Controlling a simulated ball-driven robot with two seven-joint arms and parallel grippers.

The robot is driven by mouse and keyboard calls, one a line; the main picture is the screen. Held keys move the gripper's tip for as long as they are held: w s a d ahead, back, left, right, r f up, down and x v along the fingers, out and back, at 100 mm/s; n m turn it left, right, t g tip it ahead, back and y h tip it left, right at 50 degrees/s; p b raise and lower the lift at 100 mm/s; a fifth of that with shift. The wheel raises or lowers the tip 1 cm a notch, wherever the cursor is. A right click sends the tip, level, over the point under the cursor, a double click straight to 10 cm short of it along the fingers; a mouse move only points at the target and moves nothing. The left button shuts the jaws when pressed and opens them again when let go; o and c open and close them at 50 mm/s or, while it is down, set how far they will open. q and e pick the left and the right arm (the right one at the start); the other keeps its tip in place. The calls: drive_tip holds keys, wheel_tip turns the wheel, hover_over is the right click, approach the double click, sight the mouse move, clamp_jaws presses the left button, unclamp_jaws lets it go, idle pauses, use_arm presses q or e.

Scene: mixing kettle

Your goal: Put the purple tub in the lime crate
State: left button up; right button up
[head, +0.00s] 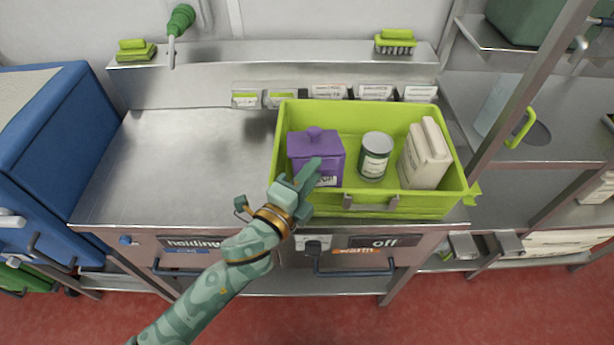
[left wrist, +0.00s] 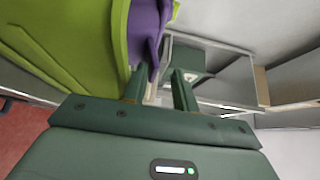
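The purple tub (head: 314,150) stands upright inside the lime crate (head: 400,207), at its left end. It has a knobbed lid and a pale label, partly covered by my left gripper (head: 308,174). In the head view, that gripper reaches over the crate's front rim at the tub's lower front. In the left wrist view, its two fingers (left wrist: 160,85) are apart with a clear gap. The tub (left wrist: 147,28) shows just beyond the left finger, beside the crate's wall (left wrist: 75,40); contact cannot be told. My right gripper is not in view.
A dark green-labelled can (head: 375,156) and a cream carton (head: 424,154) stand in the crate right of the tub. The steel counter (head: 190,165) left of the crate is clear. A blue bin (head: 45,135) stands at far left, and a rack post (head: 528,90) rises at right.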

use_arm(q)
drive_tip(key=shift+s+a+r+p, duration=0.15)
drive_tip(key=shift+s+r+p, duration=0.1)
drive_tip(key=shift+r+p, duration=0.3)
drive_tip(key=v, duration=1.1)
drive_tip(key=shift+s, duration=0.2)
